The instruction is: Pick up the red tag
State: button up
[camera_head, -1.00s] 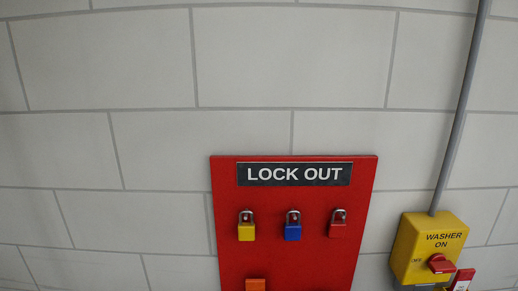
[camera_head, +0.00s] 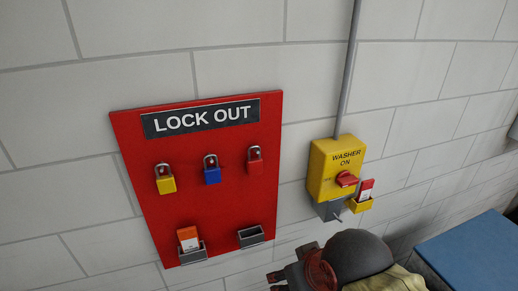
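A red tag with a white lower part (camera_head: 366,188) stands in a small yellow holder (camera_head: 361,205) at the right side of the yellow washer switch box (camera_head: 325,165). An orange-red tag with a white lower part (camera_head: 188,238) stands in the left grey holder (camera_head: 194,254) on the red LOCK OUT board (camera_head: 143,128). My gripper (camera_head: 281,281) shows partly at the bottom edge, below the switch box and apart from both tags. Its fingers are mostly cut off, so I cannot tell whether it is open.
Yellow (camera_head: 165,181), blue (camera_head: 212,170) and red (camera_head: 255,160) padlocks hang on the board. The right grey holder (camera_head: 251,236) looks empty. A grey conduit (camera_head: 350,70) runs up from the switch box. A blue-topped surface (camera_head: 475,250) is at the lower right.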

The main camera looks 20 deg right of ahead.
aim_at(366, 188)
jog(key=z, duration=1.25)
jog(key=l+z, duration=0.35)
jog(key=l, duration=0.6)
